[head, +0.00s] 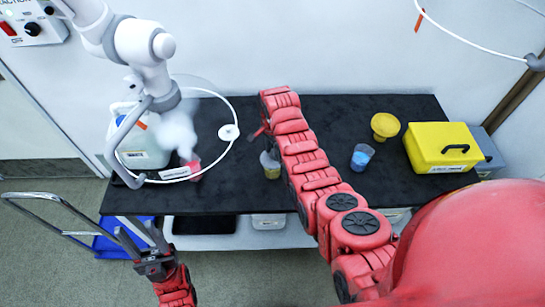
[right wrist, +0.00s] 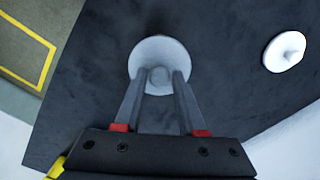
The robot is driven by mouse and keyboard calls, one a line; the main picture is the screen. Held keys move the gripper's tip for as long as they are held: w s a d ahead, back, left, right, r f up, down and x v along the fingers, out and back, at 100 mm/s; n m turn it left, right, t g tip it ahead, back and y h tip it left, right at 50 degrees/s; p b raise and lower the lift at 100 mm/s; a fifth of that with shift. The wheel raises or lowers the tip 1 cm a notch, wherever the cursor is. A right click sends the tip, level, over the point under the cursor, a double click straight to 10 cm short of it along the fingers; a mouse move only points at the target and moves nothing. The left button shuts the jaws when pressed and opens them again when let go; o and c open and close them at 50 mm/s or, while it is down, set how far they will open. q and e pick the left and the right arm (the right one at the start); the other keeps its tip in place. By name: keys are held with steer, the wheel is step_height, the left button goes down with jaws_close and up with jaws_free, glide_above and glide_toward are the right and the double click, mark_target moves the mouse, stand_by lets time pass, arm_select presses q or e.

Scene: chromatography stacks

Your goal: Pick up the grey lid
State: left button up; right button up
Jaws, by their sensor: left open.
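The grey lid (right wrist: 158,52) is a round disc with a knob, in the upper middle of the right wrist view. My right gripper (right wrist: 161,82) has one finger on each side of the knob and looks shut on it. I cannot tell whether the lid is clear of the black surface. In the head view my right arm hides this gripper and the grey lid. My left gripper (head: 153,258) is open and empty, low at the left, in front of the table and away from the lid.
A white lid (right wrist: 285,50) lies on the black table (head: 330,118); it also shows in the head view (head: 229,132). Several containers stand there: a beaker with blue liquid (head: 362,157), a yellow funnel-like piece (head: 384,126), a yellow box (head: 441,147). White vapour (head: 177,130) hangs at the left. A cart handle (head: 60,205) is near my left gripper.

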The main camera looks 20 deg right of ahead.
jaws_close()
